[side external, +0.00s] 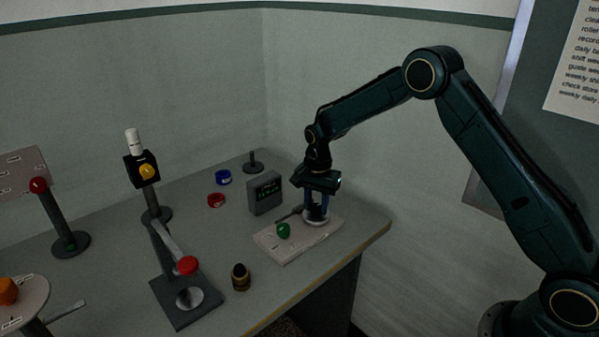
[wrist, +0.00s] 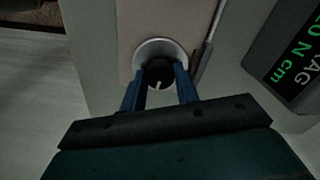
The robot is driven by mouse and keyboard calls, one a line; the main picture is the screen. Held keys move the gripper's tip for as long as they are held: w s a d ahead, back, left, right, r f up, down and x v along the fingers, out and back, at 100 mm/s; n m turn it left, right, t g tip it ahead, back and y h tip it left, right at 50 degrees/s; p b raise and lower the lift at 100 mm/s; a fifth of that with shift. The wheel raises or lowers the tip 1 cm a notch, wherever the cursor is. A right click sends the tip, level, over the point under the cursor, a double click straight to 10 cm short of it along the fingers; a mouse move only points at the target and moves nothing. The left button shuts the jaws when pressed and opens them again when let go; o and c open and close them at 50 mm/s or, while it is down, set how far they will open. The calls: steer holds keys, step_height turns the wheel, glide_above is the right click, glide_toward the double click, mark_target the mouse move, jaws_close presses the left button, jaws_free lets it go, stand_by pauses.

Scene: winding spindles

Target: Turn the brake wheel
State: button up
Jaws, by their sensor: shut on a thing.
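The brake wheel is a round dark knob (wrist: 158,73) on a pale silver disc (wrist: 150,48), seen in the wrist view. In the side view the disc (side external: 316,221) sits at the right end of a light base plate (side external: 275,245). My gripper (wrist: 159,80) points down over it, with a blue finger on each side of the knob. It is shut on the knob. In the side view my gripper (side external: 317,207) hides most of the knob. A small light mark shows on the knob's face in the wrist view.
A green knob (side external: 283,230) stands on the same plate, left of my gripper. A grey display box (side external: 264,193) with green text stands just behind. A red-handled lever (side external: 187,265), a black-and-gold cylinder (side external: 241,277) and red (side external: 216,200) and blue (side external: 223,177) rings are further left.

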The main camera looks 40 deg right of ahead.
mark_target(316, 206)
steer(key=shift+m, duration=1.3)
steer(key=shift+r, duration=0.1)
steer(key=o, duration=1)
steer(key=shift+c, duration=0.2)
step_height(316, 206, up, 14)
